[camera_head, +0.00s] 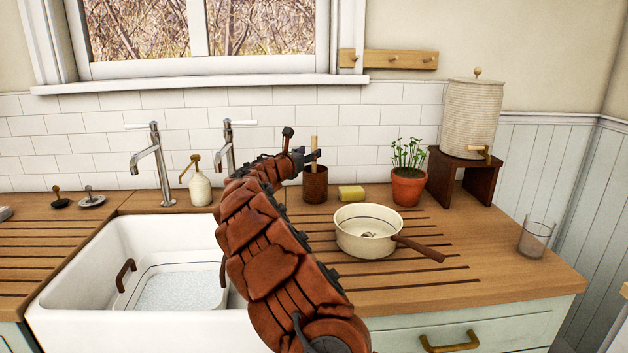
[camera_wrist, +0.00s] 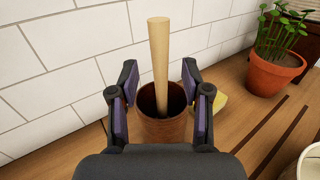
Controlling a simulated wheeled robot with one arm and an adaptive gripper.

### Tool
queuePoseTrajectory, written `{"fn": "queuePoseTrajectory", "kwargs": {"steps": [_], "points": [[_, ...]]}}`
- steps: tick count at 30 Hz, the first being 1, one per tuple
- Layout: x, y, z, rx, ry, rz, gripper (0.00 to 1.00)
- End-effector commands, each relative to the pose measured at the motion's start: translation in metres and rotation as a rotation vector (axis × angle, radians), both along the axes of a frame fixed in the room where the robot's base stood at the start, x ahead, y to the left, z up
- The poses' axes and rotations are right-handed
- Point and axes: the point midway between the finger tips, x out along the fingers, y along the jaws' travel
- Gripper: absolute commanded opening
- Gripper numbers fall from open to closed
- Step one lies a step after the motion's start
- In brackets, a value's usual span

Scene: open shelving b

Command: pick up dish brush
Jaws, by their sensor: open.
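The dish brush (camera_wrist: 160,62) stands upright in a brown cup (camera_wrist: 163,126), its pale wooden handle pointing up and its head hidden inside. In the head view the handle (camera_head: 314,145) rises from the cup (camera_head: 315,187) on the wooden counter near the tiled wall. My gripper (camera_wrist: 160,82) is open in the wrist view, with one finger on each side of the handle and visible gaps between. In the head view my gripper (camera_head: 312,156) is at the level of the handle, above the cup's rim, partly hidden by my arm.
A yellow sponge (camera_head: 351,193) lies right of the cup, also seen in the wrist view behind a finger. A potted plant (camera_head: 408,188) and a cream pan (camera_head: 365,246) are further right. A soap dispenser (camera_head: 199,188) and taps stand left, by the white sink (camera_head: 70,290).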

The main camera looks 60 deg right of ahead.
Motion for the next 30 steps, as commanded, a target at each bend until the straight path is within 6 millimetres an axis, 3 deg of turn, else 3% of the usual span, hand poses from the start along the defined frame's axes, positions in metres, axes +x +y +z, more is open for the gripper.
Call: {"fn": "queuePoseTrajectory", "kwargs": {"steps": [12, 23, 30], "points": [[0.002, -0.035, -0.001, 0.0, -0.003, 0.002, 0.48], [0.002, -0.039, -0.002, 0.001, 0.0, 0.001, 0.48], [0.002, -0.039, -0.002, 0.001, -0.001, 0.001, 0.24]]}}
